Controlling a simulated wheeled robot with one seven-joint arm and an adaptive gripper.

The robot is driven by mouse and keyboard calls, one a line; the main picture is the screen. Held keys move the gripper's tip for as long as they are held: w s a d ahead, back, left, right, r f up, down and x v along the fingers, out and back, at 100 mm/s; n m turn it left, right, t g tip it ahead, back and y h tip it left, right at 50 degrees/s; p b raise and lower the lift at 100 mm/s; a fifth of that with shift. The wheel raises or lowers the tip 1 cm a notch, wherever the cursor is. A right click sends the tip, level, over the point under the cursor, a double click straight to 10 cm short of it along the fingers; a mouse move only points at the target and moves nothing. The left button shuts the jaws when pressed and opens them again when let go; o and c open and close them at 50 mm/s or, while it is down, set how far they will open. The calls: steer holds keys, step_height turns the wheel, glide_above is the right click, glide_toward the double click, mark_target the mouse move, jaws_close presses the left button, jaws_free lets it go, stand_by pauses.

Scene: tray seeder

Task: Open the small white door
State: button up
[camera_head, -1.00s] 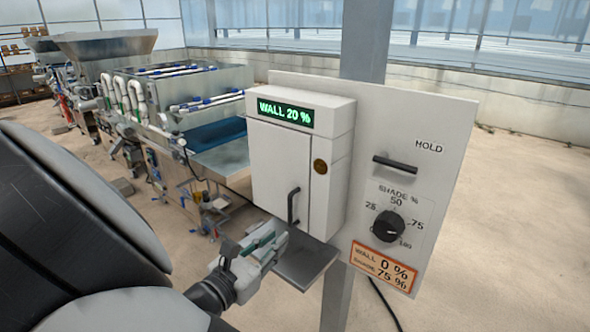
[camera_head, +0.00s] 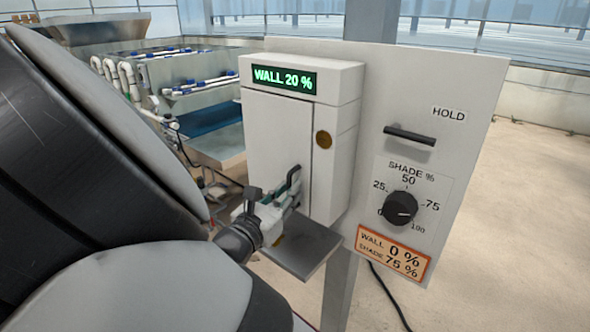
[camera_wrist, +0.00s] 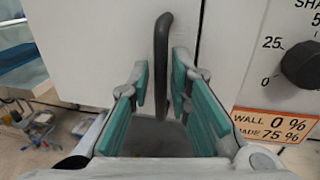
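The small white door (camera_head: 277,135) is the front of a white box below a green "WALL 20 %" display. The door looks shut. Its dark upright handle (camera_wrist: 161,60) shows in the wrist view, with its lower part between the two teal-padded fingers. My gripper (camera_wrist: 160,85) is open, with a finger on each side of the handle and a gap on both sides. In the head view my gripper (camera_head: 290,186) is at the lower right of the door, covering most of the handle.
A grey shelf (camera_head: 303,252) juts out under the box, just below my gripper. To the right on the panel (camera_head: 465,90) are a black HOLD handle (camera_head: 409,135), a shade dial (camera_head: 400,208) and an orange-edged label (camera_head: 394,254). Seeder machinery stands behind at left.

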steer(key=shift+w+d, duration=0.3)
steer(key=shift+w, duration=0.15)
jaws_close()
steer(key=shift+s+a, duration=0.1)
